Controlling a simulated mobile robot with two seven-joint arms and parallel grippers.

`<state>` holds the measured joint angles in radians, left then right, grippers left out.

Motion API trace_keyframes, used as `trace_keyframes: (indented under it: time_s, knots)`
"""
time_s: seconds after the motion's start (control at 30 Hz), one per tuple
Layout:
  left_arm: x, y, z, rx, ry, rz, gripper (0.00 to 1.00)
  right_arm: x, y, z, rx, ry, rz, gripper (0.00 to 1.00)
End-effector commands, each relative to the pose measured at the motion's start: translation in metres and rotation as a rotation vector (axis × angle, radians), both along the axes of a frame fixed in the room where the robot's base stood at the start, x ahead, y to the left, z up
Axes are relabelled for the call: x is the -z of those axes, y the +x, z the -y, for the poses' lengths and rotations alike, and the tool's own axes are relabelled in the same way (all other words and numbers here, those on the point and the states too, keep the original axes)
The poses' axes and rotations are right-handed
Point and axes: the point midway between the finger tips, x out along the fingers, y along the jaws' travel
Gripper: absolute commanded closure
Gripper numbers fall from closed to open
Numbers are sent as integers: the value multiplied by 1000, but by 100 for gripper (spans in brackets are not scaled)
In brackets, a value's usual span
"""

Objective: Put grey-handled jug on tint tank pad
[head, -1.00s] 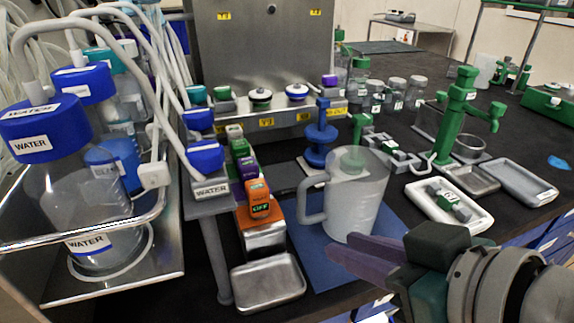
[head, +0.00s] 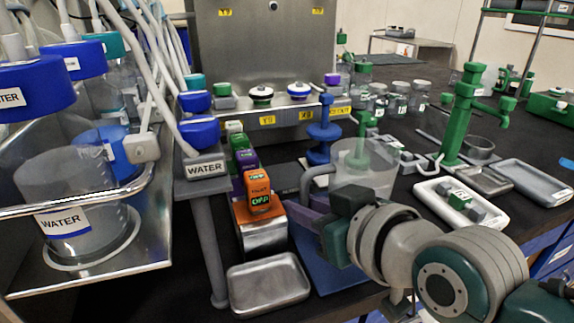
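The clear jug (head: 366,160) with a grey handle (head: 309,182) stands upright on a blue mat (head: 322,278) on the dark bench. The handle is on the jug's left side. My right gripper (head: 300,216) reaches in from the right, in front of the jug's lower part, with its purple fingers pointing left near the bottom of the handle. My gripper and wrist hide the jug's base and much of the mat. I cannot tell whether the fingers touch the handle or how far apart they are. No pad is clearly marked as the tint tank's. My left gripper is out of view.
An orange-topped unit (head: 259,195) and a metal tray (head: 268,284) stand left of the mat. A blue stand (head: 320,138) is behind the jug. A green tap stand (head: 462,118) and a white tray (head: 453,205) are to the right. Water bottles crowd the left.

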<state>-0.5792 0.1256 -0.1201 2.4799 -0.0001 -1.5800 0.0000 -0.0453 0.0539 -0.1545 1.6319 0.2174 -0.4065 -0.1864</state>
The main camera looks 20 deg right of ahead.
Motion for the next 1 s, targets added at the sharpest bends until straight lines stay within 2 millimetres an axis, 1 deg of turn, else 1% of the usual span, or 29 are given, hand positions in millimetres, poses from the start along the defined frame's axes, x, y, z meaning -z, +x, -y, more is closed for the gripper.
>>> trace_keyframes:
  time_s: [0.23,0.27,0.43,0.47,1.0]
  knots:
    - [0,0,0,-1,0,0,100,1,2,-1,-1,0,0,76]
    - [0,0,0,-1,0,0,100,1,2,-1,-1,0,0,79]
    - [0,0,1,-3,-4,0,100,1,2,-1,0,0,0,98]
    - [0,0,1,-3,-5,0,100,1,2,-1,0,0,0,100]
    - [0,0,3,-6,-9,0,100,1,2,0,0,0,-1,100]
